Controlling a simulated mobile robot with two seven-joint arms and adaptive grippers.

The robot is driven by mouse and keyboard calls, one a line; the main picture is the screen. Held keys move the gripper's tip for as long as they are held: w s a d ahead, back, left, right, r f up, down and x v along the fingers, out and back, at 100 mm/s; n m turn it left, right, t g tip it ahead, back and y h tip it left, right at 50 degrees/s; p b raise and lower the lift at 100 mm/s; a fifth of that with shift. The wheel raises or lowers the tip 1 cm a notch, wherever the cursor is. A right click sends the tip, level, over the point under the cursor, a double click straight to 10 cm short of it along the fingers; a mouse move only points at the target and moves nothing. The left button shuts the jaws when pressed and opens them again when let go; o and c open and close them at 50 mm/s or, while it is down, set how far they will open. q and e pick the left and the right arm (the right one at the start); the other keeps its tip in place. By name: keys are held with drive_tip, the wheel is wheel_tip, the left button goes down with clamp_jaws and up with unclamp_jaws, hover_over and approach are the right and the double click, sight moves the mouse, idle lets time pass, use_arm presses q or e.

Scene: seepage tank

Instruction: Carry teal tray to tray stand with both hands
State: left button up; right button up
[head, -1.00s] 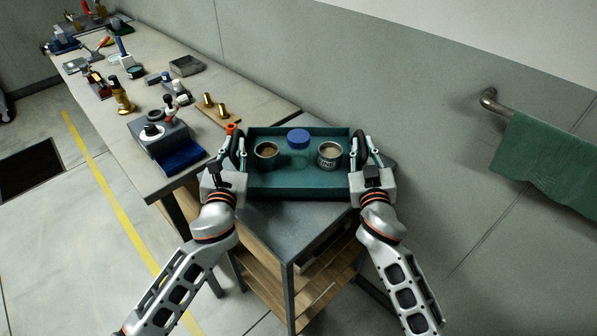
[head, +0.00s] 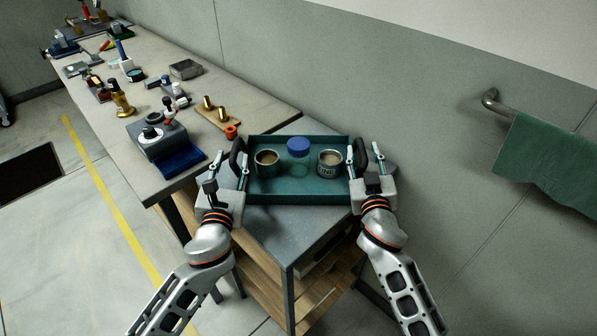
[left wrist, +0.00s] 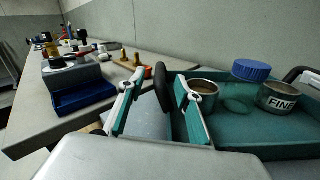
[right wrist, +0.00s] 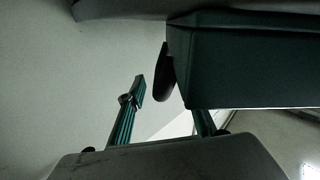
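The teal tray (head: 300,197) sits on the grey top of the tray stand (head: 282,232), apparently level and resting on it. It holds two metal cups, the left one (head: 267,162) and the right one (head: 329,163) marked "FINE", and a clear jar with a blue lid (head: 298,145). My left gripper (head: 232,152) is open, its fingers spread either side of the tray's dark left handle (left wrist: 161,86). My right gripper (head: 368,149) is open around the dark right handle (right wrist: 163,78). Contact under the tray is hidden.
A long workbench (head: 185,97) with tools and bottles runs along the wall at left, close to the stand. A blue bin (head: 181,160) lies near its front edge. A green towel (head: 550,165) hangs from a wall rail (head: 490,100) at right.

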use_arm(q)
drive_tip(key=s, duration=0.7)
drive_tip(key=shift+s, duration=0.3)
drive_tip(key=shift+s+a, duration=0.1)
drive_tip(key=shift+s, duration=0.35)
use_arm(e)
drive_tip(key=shift+s, duration=0.15)
drive_tip(key=s, duration=1.1)
drive_tip(key=shift+s, duration=0.4)
